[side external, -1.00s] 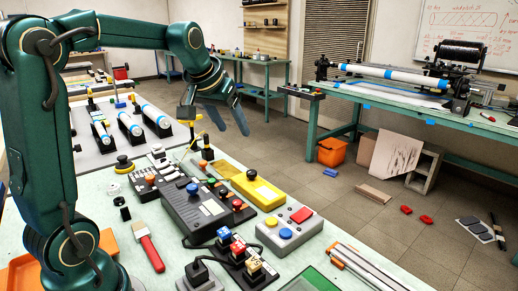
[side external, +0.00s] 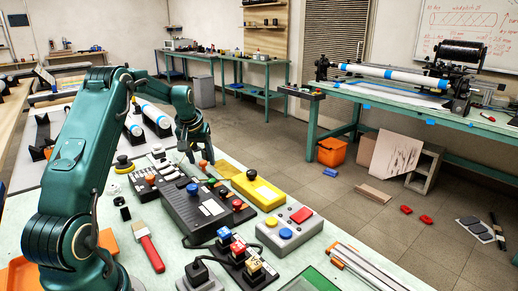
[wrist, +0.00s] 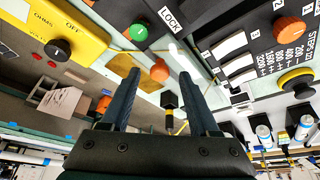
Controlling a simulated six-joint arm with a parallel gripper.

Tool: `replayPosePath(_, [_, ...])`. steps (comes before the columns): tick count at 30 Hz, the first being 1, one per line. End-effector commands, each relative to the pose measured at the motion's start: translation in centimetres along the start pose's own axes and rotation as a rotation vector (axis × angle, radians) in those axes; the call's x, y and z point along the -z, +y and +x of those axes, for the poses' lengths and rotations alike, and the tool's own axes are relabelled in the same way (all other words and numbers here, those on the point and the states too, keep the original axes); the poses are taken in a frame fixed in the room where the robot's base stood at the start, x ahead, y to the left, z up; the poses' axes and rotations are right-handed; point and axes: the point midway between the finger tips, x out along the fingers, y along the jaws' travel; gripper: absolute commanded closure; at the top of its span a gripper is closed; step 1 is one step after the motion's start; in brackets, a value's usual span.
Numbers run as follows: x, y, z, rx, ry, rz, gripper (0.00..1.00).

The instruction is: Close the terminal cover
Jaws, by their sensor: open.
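My gripper (side external: 199,154) is at the far end of the bench, pointing down, beside an orange knob (side external: 203,164). In the wrist view the two fingers of my gripper (wrist: 158,74) are spread and nothing is gripped. The orange knob (wrist: 160,71) appears in the gap between the fingertips there; I cannot tell whether they touch it. A pale, seemingly see-through strip lies around the knob. I cannot clearly make out which part is the terminal cover, or how far it stands open.
A dark control box (side external: 196,207) with a blue knob and a yellow box (side external: 258,188) with a black button stand nearby. A grey button box (side external: 289,230) is nearer the camera. A black post with a yellow band (wrist: 171,112) shows between the fingers.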

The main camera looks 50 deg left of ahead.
Motion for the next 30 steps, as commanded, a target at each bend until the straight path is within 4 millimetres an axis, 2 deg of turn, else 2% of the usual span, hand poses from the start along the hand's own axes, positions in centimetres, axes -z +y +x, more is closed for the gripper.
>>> replayPosePath(9, [-0.02,0.03,0.38,0.000,0.000,0.001,0.38])
replayPosePath(14, [-0.02,0.03,0.37,0.000,0.000,0.001,0.99])
replayPosePath(30, [-0.01,0.00,0.34,0.000,0.000,0.001,1.00])
